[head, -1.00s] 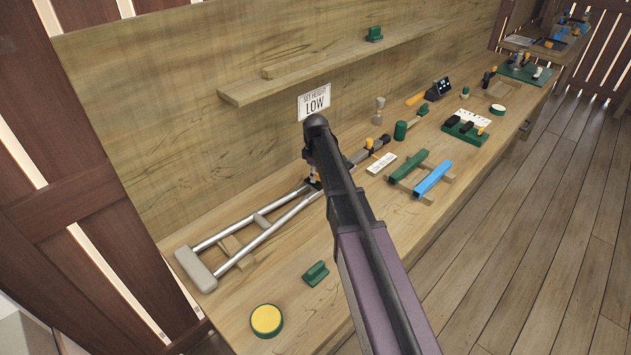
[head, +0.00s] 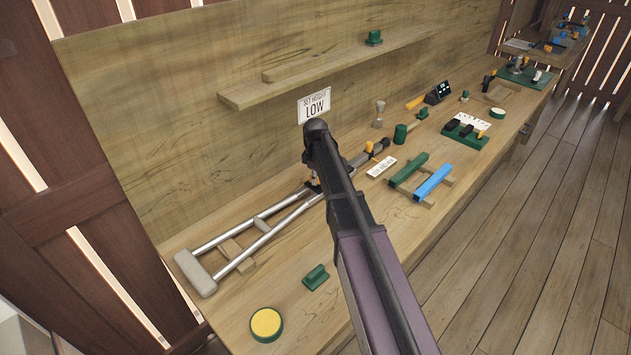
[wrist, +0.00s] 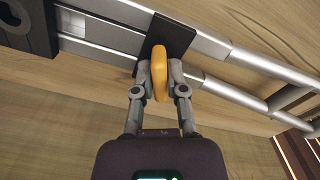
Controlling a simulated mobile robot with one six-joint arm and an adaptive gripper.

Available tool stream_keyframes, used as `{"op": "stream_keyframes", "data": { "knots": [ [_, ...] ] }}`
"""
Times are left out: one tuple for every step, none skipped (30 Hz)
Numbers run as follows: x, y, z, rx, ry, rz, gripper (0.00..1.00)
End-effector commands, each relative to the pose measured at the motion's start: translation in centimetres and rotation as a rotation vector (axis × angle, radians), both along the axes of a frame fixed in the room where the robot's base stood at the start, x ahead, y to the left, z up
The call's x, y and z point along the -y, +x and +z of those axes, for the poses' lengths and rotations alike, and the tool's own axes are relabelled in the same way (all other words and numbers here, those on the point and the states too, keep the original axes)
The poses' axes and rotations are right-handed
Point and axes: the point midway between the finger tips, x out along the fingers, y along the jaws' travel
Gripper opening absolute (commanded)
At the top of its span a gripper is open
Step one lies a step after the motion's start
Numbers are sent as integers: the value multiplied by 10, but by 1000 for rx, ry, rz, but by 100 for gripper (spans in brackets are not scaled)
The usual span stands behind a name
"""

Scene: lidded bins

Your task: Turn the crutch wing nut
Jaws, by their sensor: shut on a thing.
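The crutch (head: 262,232) lies on the wooden bench, its grey padded end (head: 196,273) towards the lower left. Its two silver tubes also cross the wrist view (wrist: 228,90). The orange wing nut (wrist: 159,73) stands out from a black block (wrist: 176,35) on the crutch. My gripper (wrist: 160,80) is shut on the wing nut, with one finger on each side of it. In the head view my arm covers most of the gripper and the nut.
A green block (head: 316,277) and a yellow-topped round thing (head: 266,323) sit in front of the crutch. Green and blue bars (head: 432,181) lie to the right.

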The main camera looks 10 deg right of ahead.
Motion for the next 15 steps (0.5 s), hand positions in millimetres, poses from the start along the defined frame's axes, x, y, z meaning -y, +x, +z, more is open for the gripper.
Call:
{"op": "stream_keyframes", "data": {
  "knots": [
    [0, 0, 0, -1, 0, 32, 0],
    [0, 0, 0, -1, 0, 55, 0],
    [0, 0, 0, -1, 0, 86, 0],
    [0, 0, 0, -1, 0, 109, 0],
    [0, 0, 0, -1, 0, 132, 0],
    [0, 0, 0, -1, 0, 162, 0],
    [0, 0, 0, -1, 0, 184, 0],
    [0, 0, 0, -1, 0, 202, 0],
    [0, 0, 0, -1, 0, 224, 0],
    [0, 0, 0, -1, 0, 239, 0],
    [0, 0, 0, -1, 0, 249, 0],
    [0, 0, 0, -1, 0, 260, 0],
    [0, 0, 0, -1, 0, 266, 0],
    [0, 0, 0, -1, 0, 269, 0],
    [0, -1, 0, -1, 0, 271, 0]
  ]
}}
